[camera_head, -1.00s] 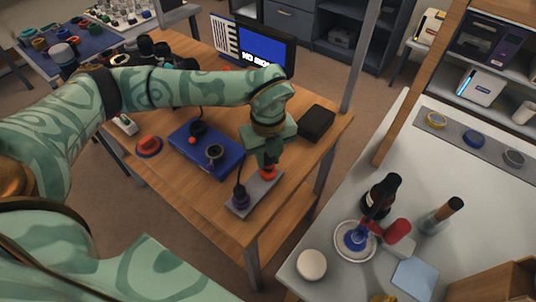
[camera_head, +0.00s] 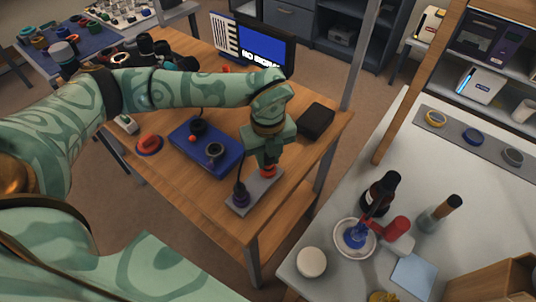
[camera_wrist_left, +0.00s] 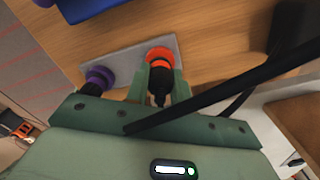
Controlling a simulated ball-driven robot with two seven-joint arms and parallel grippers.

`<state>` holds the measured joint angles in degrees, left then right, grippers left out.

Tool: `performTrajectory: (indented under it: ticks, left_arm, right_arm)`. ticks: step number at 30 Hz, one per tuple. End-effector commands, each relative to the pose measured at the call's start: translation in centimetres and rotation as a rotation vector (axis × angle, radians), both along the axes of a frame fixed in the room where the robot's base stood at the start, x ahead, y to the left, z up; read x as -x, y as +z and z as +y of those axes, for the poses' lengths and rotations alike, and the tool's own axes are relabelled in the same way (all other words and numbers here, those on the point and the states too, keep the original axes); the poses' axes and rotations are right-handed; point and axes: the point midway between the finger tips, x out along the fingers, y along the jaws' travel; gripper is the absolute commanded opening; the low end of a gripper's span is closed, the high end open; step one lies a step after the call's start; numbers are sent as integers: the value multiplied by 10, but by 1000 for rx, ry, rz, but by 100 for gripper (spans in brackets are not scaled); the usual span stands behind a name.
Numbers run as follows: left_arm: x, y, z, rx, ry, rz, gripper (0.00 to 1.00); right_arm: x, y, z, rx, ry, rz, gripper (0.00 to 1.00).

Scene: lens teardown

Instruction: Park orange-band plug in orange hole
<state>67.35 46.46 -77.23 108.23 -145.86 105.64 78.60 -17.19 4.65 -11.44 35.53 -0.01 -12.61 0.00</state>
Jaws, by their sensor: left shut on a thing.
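The orange-band plug is black with an orange ring (camera_wrist_left: 159,56). My left gripper (camera_head: 266,168) is shut on it over the far end of a grey plate (camera_head: 240,205). The plug is upright at the plate, and the orange ring sits at or just above its surface; I cannot tell whether it is seated, and the orange hole is hidden. A purple-band plug (camera_head: 240,195) stands at the near end of the same plate and also shows in the left wrist view (camera_wrist_left: 98,78). My right gripper is not in view.
A black box (camera_head: 316,121) is behind the gripper. A red-orange piece (camera_head: 149,143) lies at the left. A black cable (camera_wrist_left: 215,92) crosses the wrist view. Clear wood lies around the plate.

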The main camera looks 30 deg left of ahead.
Motion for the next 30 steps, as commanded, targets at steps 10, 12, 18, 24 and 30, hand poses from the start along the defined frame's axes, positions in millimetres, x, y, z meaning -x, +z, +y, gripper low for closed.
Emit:
performTrajectory:
  ticks: [10, 12, 18, 24, 30]
  left_arm:
    - [0, -5, 0, 0, -1, 0, 0]
    - [0, -5, 0, 0, 0, 0, 0]
    - [0, -6, 0, 0, 0, 0, 0]
    - [0, -8, 0, 0, 0, 0, 0]
    - [0, -9, 0, 0, 0, 0, 0]
  right_arm:
    - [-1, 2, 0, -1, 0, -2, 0]
    - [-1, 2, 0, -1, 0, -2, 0]
    - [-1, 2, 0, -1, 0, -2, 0]
    - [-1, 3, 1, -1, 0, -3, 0]
    - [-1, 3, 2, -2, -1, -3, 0]
